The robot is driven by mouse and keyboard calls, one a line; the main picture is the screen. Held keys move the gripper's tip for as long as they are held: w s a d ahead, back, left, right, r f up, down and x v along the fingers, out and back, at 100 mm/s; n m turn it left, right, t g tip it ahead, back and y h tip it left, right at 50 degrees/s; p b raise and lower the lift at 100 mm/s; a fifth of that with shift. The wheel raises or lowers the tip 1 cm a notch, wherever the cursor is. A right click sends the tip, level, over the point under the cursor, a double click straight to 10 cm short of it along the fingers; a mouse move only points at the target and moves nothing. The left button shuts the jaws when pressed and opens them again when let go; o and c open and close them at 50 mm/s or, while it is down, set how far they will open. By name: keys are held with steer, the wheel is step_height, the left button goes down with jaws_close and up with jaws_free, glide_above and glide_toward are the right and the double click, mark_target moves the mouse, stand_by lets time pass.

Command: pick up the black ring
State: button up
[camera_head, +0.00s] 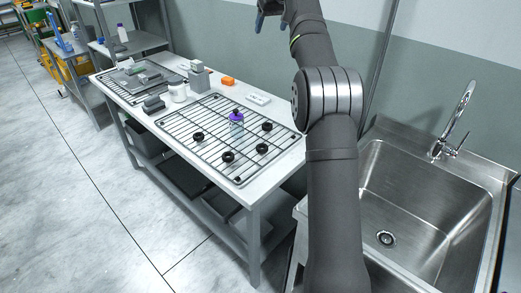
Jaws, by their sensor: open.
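Several small black rings lie spread on a wire rack (183,142) on the white table. One black ring (198,137) is at the left, one black ring (228,157) is nearest the front. Another black ring (262,148) is at the right, with one black ring (267,126) behind it. A small clear bottle with a purple cap (236,116) stands among them. My gripper (260,22) is at the top edge of the picture, partly cut off, with blue tips pointing down. It is open, high and well away from the rings, and nothing shows in it.
A second rack (112,80) with grey blocks is at the table's far left. A white jar (178,92), an orange block (228,80) and a white item (258,99) stand behind the near rack. A steel sink (420,200) with a tall faucet (462,110) is at the right.

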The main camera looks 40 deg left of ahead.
steer(key=shift+f, duration=0.1)
steer(key=n+t, duration=0.3)
steer(key=n, duration=2.9)
glide_toward(228, 156)
steer(key=shift+w+a+f+n+y, duration=0.3)
steer(key=shift+w+a+f, duration=0.5)
steer(key=shift+f, duration=0.2)
steer(key=shift+x, duration=2.7)
steer(key=shift+d+f, duration=0.15)
steer(key=shift+f, duration=0.05)
